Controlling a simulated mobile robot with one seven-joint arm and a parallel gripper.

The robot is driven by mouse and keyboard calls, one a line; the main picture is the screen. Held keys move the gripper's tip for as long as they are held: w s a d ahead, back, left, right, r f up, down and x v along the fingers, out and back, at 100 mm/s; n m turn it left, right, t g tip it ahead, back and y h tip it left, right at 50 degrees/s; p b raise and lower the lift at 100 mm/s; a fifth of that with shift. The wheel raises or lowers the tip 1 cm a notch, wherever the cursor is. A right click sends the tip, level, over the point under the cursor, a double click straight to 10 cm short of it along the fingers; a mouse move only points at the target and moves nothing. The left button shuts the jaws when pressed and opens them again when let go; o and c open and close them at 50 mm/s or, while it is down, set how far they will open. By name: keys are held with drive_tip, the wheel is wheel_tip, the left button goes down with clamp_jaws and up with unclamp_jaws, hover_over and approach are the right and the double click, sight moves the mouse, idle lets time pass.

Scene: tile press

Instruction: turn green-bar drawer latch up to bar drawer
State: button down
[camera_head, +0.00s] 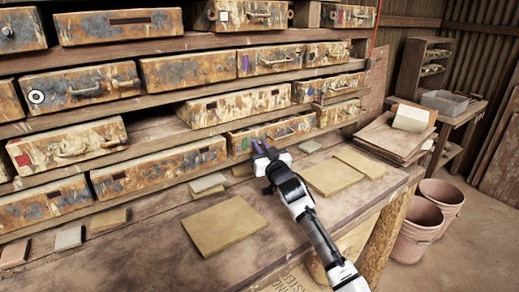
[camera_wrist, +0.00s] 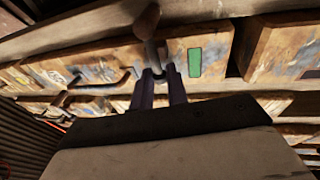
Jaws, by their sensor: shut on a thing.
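The green-bar drawer (camera_head: 300,127) is a rusty, paint-flaked front in the lowest row, with a curved handle. Its green bar (camera_wrist: 195,62) shows clearly in the wrist view, just right of my fingers. My gripper (camera_head: 262,147) reaches the lower left part of this drawer; in the wrist view its two dark purple fingers (camera_wrist: 159,80) are shut on a small grey metal piece, apparently the latch (camera_wrist: 152,50). A brown rounded end (camera_wrist: 147,20) extends above it in that view. The latch is too small and covered in the head view to tell its angle.
Several rusty drawers fill the rack above and to the left. The wooden bench (camera_head: 160,262) holds flat tan tiles (camera_head: 225,225) and small grey blocks beside my arm.

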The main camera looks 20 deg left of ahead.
idle(0.4)
drive_tip(key=c, duration=1.5)
unclamp_jaws()
drive_tip(key=shift+c, duration=0.2)
drive_tip(key=shift+d, duration=0.1)
drive_tip(key=b+v, duration=0.5)
drive_tip(key=v, duration=0.8)
drive_tip(key=shift+s+d, duration=0.15)
drive_tip(key=shift+s, duration=0.2)
